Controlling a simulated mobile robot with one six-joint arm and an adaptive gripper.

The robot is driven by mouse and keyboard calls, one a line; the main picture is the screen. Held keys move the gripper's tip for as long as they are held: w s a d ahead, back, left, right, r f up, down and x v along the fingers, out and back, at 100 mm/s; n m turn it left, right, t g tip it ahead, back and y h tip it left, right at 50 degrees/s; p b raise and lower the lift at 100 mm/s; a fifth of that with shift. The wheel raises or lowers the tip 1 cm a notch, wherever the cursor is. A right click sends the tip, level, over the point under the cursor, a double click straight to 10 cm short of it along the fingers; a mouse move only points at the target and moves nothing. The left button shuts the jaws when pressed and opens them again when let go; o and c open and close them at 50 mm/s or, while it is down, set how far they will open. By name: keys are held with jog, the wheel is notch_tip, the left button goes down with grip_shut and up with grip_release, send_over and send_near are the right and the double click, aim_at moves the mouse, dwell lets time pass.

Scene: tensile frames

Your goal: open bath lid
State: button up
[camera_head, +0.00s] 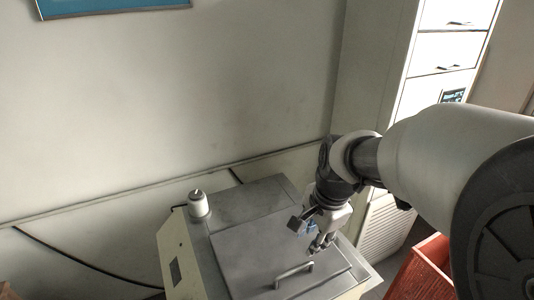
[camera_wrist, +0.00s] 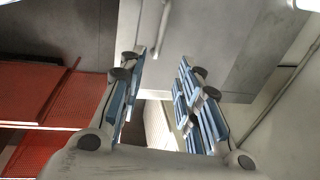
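The bath (camera_head: 183,262) is a pale box with a flat grey metal lid (camera_head: 245,250) on top. The lid lies flat and looks closed. A bar-shaped lid handle (camera_head: 294,272) stands near its front edge. My gripper (camera_head: 321,246) is above the lid, behind and to the right of the handle, apart from it. In the wrist view my gripper (camera_wrist: 160,66) has its two blue-padded fingers spread with nothing between them. The handle (camera_wrist: 162,25) shows there beyond the fingertips, near the top edge, on the lid (camera_wrist: 197,35).
A white knob-like cap (camera_head: 198,204) stands at the bath's back left corner. A wall is behind the bath. A tall drawer cabinet (camera_head: 375,80) stands at the right. A red object (camera_head: 422,272) is on the right, also in the wrist view (camera_wrist: 35,95).

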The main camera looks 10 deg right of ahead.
aim_at(297, 269)
jog(key=w+f+b, duration=0.1)
jog(key=f, duration=0.4)
jog(key=w+f+b, duration=0.1)
jog(key=f+b, duration=0.1)
jog(key=f, duration=0.4)
jog(key=w+a+f+b, duration=0.1)
jog(key=f+b, duration=0.1)
jog(key=f, duration=0.4)
jog(key=shift+w+a, duration=0.1)
jog(key=shift+w, duration=0.15)
jog(key=shift+c, duration=0.5)
grip_shut()
